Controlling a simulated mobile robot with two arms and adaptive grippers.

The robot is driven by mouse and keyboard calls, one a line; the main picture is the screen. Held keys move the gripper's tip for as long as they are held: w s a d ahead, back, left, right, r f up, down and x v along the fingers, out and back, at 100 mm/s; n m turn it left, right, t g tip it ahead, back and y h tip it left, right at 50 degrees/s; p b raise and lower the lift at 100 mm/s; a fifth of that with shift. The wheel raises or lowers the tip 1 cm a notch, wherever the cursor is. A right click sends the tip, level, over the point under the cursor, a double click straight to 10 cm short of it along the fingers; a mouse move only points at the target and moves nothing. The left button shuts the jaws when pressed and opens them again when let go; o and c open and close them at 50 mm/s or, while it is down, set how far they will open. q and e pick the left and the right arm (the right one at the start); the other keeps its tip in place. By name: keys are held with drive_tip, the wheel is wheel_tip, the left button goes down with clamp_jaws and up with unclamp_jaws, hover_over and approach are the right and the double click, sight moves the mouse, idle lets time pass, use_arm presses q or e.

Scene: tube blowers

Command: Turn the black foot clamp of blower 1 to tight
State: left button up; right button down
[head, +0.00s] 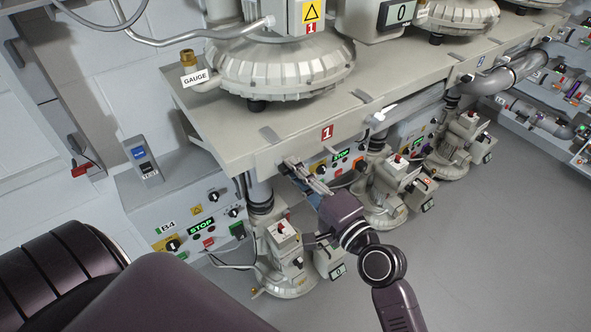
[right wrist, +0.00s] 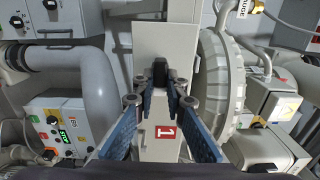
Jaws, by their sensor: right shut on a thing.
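Blower 1 (head: 275,72) is the large pale ribbed housing on the bench, under a red 1 label; it also shows in the right wrist view (right wrist: 222,90). In the head view I cannot make the clamp out. My left gripper is not in view.
The bench (head: 225,125) carries more blowers to the right. Below it stand a control box (head: 190,215) with a green STOP display and several small pump units (head: 285,245). A brass gauge fitting (head: 188,58) is at the left. The grey floor (head: 480,240) at right is clear.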

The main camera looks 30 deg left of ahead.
drive_tip(key=c, duration=2)
unclamp_jaws()
drive_tip(key=shift+o, duration=0.2)
drive_tip(key=v, duration=1.2)
drive_tip(key=shift+f, duration=0.1)
